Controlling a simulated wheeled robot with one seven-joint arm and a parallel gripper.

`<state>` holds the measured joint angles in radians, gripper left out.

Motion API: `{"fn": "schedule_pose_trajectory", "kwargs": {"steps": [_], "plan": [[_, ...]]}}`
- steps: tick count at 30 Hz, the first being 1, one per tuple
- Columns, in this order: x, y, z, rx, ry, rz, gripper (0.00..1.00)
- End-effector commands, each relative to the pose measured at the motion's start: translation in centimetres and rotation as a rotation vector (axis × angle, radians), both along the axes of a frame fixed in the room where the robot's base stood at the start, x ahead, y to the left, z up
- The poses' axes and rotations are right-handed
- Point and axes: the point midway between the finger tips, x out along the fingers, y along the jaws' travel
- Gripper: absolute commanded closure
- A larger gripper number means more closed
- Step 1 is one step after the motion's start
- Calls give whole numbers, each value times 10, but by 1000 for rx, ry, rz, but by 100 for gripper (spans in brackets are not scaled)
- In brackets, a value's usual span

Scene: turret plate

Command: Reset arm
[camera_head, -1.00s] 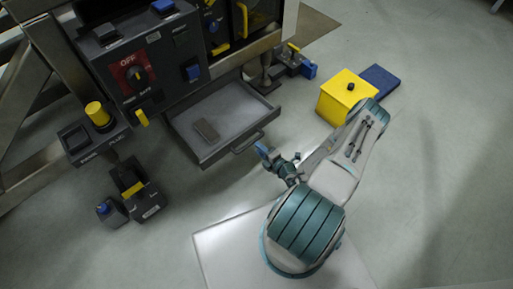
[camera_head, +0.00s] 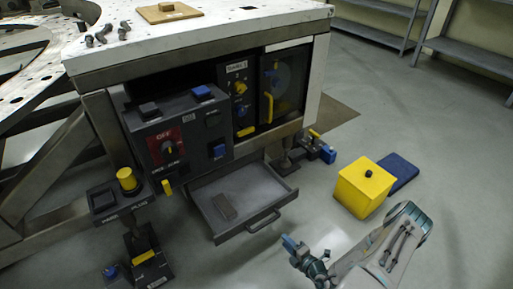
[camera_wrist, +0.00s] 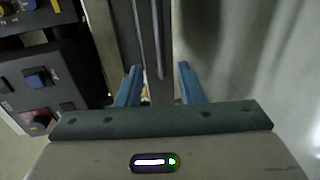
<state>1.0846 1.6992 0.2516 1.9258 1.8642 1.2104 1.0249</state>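My gripper (camera_head: 290,243) shows at the lower middle of the head view, in front of the open drawer and a little to its right. In the wrist view its two blue fingers (camera_wrist: 159,86) stand apart with nothing between them, so it is open and empty. The arm behind it is bent at the lower right of the head view. The wrist view looks past the fingers at a metal leg and part of the dark control panel (camera_wrist: 40,85).
A yellow box (camera_head: 364,190) and a blue mat (camera_head: 400,170) lie on the floor at right. The turret table (camera_head: 215,35) stands behind. Floor at far right is clear.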

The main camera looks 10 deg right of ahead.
Motion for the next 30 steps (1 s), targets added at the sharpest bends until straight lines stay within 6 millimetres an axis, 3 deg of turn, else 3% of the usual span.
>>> {"fn": "schedule_pose_trajectory", "kwargs": {"steps": [4,8,18,30], "plan": [[1,-1,6,-12,-8,13,66],[9,0,39,-85,-55,103,66],[25,29,186,-453,-318,586,66],[8,74,345,-874,-684,1153,66]]}}
